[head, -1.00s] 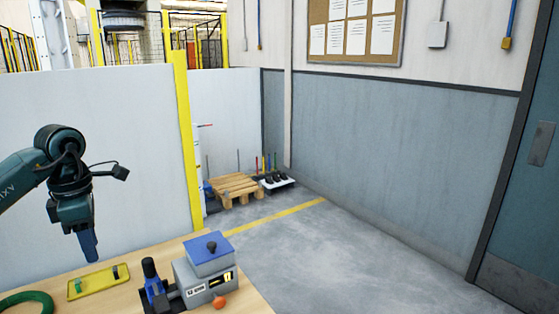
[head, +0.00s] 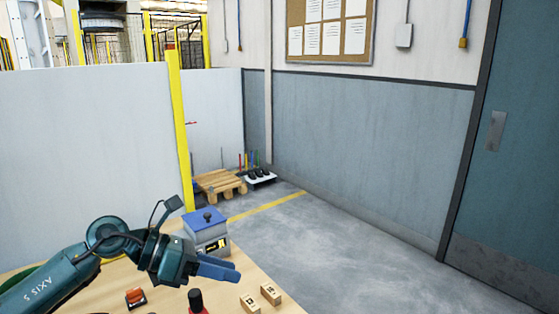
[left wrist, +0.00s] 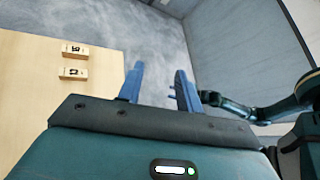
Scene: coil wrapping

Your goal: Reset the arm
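My left gripper (head: 218,268) reaches in from the left over the table, with its blue fingers pointing right and nearly level. In the left wrist view, the two blue fingers (left wrist: 159,72) stand apart with nothing between them. The gripper is close in front of the grey machine with a blue top (head: 207,228) in the head view and hides its lower part. My right arm (left wrist: 262,112) shows at the right of the left wrist view. Its gripper end is small and partly behind a left finger, and it is out of the head view.
The wooden table (head: 90,290) holds an orange switch (head: 135,298), a dark knob (head: 196,301) and two numbered wooden blocks (head: 260,297) near its right edge. A green coil (head: 20,274) is mostly hidden at left.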

